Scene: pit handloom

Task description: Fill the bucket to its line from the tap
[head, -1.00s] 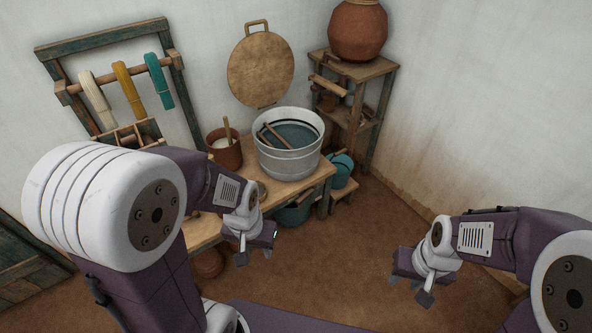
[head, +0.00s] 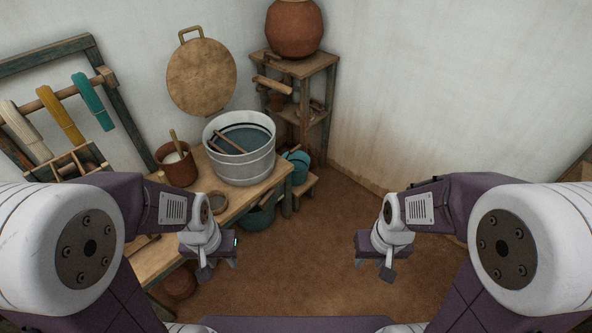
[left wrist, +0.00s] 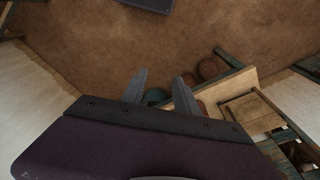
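A teal bucket (head: 297,163) stands on a low wooden stool, partly hidden behind the table corner; its inside and any line are too small to make out. A second teal vessel (head: 257,217) sits on the floor under the table edge. A big clay pot (head: 295,28) stands on the corner shelf above the stool; I cannot make out a tap. My left gripper (head: 219,269) is open and empty over the floor in front of the table. In the left wrist view its fingers (left wrist: 160,88) stand apart. My right gripper (head: 374,269) looks open and empty over bare floor.
The table (head: 150,262) holds a grey metal tub (head: 243,172) of water with sticks in it and a brown pot (head: 178,170). The wooden corner shelf (head: 316,68) stands behind the stool. The floor (head: 320,235) between my grippers is clear.

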